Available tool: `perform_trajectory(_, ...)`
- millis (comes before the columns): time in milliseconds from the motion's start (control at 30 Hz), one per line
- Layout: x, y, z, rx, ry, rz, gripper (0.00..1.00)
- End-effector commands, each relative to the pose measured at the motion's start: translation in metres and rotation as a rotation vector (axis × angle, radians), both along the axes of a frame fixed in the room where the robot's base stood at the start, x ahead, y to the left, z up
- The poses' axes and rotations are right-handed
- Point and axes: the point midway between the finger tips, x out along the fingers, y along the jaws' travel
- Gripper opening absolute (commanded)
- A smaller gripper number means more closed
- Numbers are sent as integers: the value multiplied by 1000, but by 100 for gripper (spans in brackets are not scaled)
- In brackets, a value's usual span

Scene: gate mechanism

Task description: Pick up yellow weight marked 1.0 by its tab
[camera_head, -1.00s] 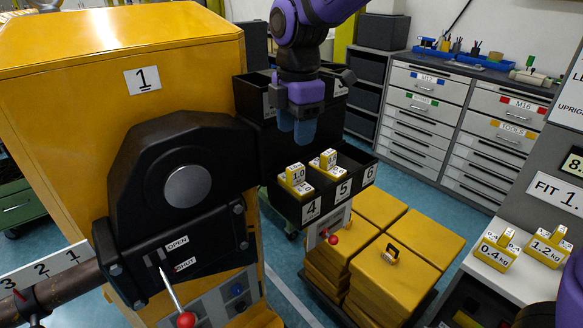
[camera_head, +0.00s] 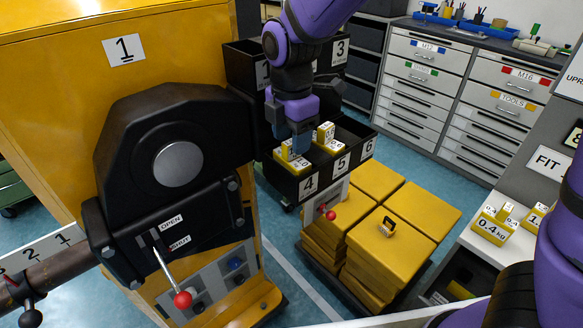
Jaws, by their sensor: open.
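The yellow weight (camera_head: 290,163) sits in compartment 4 of the black bin (camera_head: 318,177). Its marking is mostly covered now; in the earlier frame it reads 1.0. A second yellow weight (camera_head: 331,146) stands behind it to the right, in compartment 5. My gripper (camera_head: 301,147) points down with its blue fingers at the first weight's top, covering part of it and its tab. The gripper is open. I cannot tell whether the fingers straddle the tab or touch it.
A black gate housing with a red-knobbed lever (camera_head: 182,299) is on the left. A smaller red knob (camera_head: 330,215) is below the bin. Yellow blocks (camera_head: 375,250) are stacked below. More weights (camera_head: 492,228) stand on the right shelf. Blue floor is open behind the bin.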

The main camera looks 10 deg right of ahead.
Motion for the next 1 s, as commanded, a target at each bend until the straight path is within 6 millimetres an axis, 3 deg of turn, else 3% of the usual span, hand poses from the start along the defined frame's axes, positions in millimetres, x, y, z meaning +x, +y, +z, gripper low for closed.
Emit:
perform_trajectory(167, -1, 0, -18, -1, 1, 1, 53)
perform_trajectory(433, 0, 0, -20, 0, 0, 1, 53)
perform_trajectory(667, 0, 0, -20, 1, -1, 0, 0)
perform_trajectory(1000, 0, 0, -20, 1, -1, 0, 0)
